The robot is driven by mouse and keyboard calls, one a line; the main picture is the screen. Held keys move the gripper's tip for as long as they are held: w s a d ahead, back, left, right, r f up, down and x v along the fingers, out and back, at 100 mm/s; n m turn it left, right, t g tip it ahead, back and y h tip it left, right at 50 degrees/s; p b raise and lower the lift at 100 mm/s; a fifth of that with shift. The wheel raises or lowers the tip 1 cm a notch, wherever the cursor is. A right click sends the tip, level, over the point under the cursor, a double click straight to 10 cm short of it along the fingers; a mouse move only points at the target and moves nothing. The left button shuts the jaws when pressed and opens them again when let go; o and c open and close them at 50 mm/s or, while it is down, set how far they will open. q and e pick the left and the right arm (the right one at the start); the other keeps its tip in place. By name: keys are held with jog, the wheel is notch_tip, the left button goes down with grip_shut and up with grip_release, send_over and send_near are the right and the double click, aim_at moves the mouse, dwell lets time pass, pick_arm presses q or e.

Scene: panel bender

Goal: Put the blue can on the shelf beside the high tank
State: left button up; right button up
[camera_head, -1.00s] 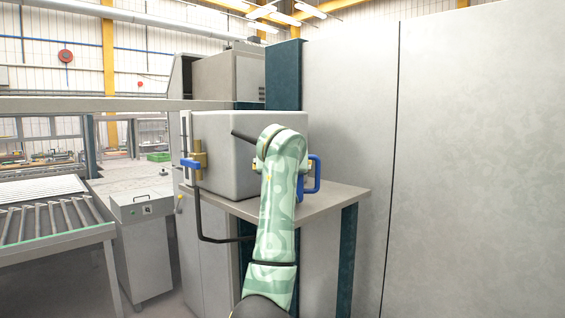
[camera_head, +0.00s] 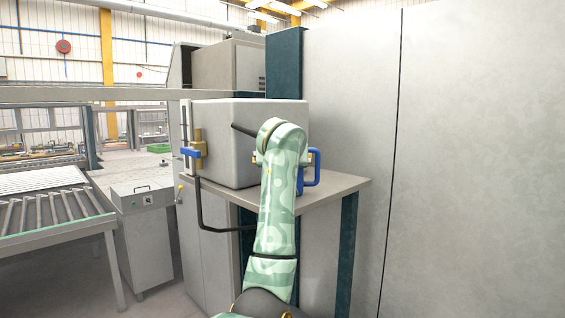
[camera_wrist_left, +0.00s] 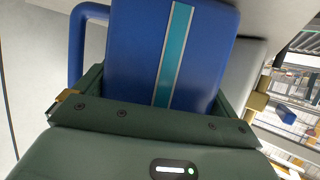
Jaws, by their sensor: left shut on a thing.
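The blue can has a teal stripe and fills the top of the left wrist view (camera_wrist_left: 170,50), with its blue handle at the left. My left gripper (camera_wrist_left: 165,85) is shut on the can, one finger on each side. In the head view my green arm hides the gripper and most of the can; only the blue handle (camera_head: 312,172) shows right of the arm. The high tank (camera_head: 222,140) is a grey box with a brass valve and blue lever, standing on the grey shelf (camera_head: 335,187). The can is close to its right side; contact with the shelf is hidden. My right gripper is out of view.
A tall pale cabinet wall (camera_head: 460,150) rises right of the shelf. A black bent pipe (camera_head: 207,215) hangs below the valve. A grey control box (camera_head: 142,196) and a roller table (camera_head: 50,215) stand at the left. The shelf's right front corner is bare.

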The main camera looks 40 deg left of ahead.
pick_arm(q)
jog(key=o, duration=1)
jog(key=shift+b+v, duration=2.9)
jog(key=shift+v, duration=5.4)
